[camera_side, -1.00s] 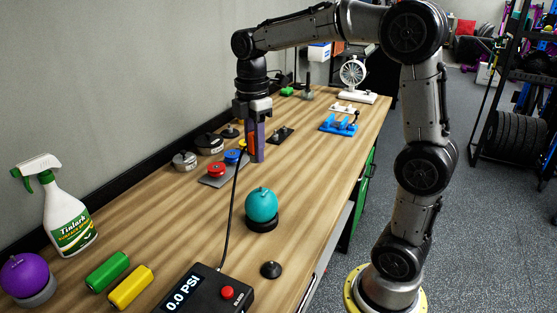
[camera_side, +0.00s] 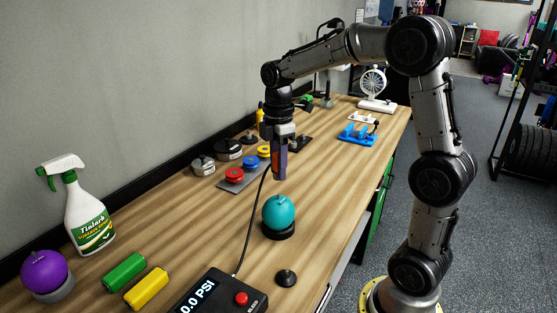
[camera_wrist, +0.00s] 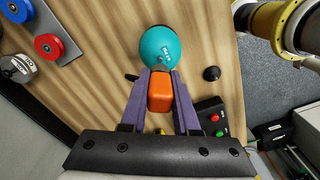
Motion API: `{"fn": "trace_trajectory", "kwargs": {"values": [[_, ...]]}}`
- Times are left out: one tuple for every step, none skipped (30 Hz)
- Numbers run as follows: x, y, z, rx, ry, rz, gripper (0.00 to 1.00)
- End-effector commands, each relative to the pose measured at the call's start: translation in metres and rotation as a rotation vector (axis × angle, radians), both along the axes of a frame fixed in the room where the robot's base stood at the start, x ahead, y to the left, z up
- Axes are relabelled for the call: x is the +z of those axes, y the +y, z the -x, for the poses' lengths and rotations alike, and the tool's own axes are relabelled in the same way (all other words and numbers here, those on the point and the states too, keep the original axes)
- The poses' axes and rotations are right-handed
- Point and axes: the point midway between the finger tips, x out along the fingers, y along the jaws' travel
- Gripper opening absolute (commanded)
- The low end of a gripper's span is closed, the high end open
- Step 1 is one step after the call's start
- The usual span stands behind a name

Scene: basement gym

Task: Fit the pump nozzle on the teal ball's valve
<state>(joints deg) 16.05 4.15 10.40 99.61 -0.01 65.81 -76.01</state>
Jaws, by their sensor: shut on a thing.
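The teal ball (camera_side: 279,210) sits in a black ring stand (camera_side: 279,233) on the bench. Its valve is hard to make out at the top. My gripper (camera_side: 280,168) is upright just above the ball, with a small gap showing in the side view. Its purple fingers are shut on the orange pump nozzle (camera_wrist: 160,92), which sits between them in the wrist view. The teal ball also shows in the wrist view (camera_wrist: 166,45), beyond the nozzle. The nozzle's tip is not clear, so I cannot tell whether it touches the valve.
The pump box (camera_side: 222,297) with a red button stands in front, its black hose rising to my gripper. A black knob (camera_side: 286,278) is beside it.

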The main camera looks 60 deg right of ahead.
Motion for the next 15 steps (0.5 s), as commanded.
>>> {"fn": "trace_trajectory", "kwargs": {"values": [[-0.005, 0.000, 0.001, 0.000, 0.003, -0.001, 0.00], [-0.008, 0.000, 0.001, 0.000, 0.003, -0.001, 0.00], [-0.011, 0.000, 0.001, 0.000, 0.002, 0.000, 0.00], [-0.014, 0.000, 0.001, 0.000, 0.003, -0.001, 0.00], [-0.017, 0.000, 0.001, 0.000, 0.002, 0.000, 0.00], [-0.020, 0.000, 0.000, 0.000, 0.002, -0.001, 0.00], [-0.022, 0.000, 0.001, 0.000, 0.002, 0.000, 0.00], [-0.024, 0.000, 0.001, 0.000, 0.003, -0.001, 0.00], [-0.027, 0.000, 0.000, 0.000, 0.002, -0.001, 0.00], [-0.029, 0.000, 0.000, 0.000, 0.001, -0.001, 0.00], [-0.030, 0.000, 0.000, 0.000, 0.001, -0.001, 0.00], [-0.032, 0.000, 0.001, 0.000, 0.002, -0.001, 0.00], [-0.033, 0.000, 0.001, 0.000, 0.002, -0.001, 0.00], [-0.034, 0.000, 0.001, 0.000, 0.002, -0.001, 0.00], [-0.036, 0.000, 0.001, 0.000, 0.001, -0.001, 0.00]]}}
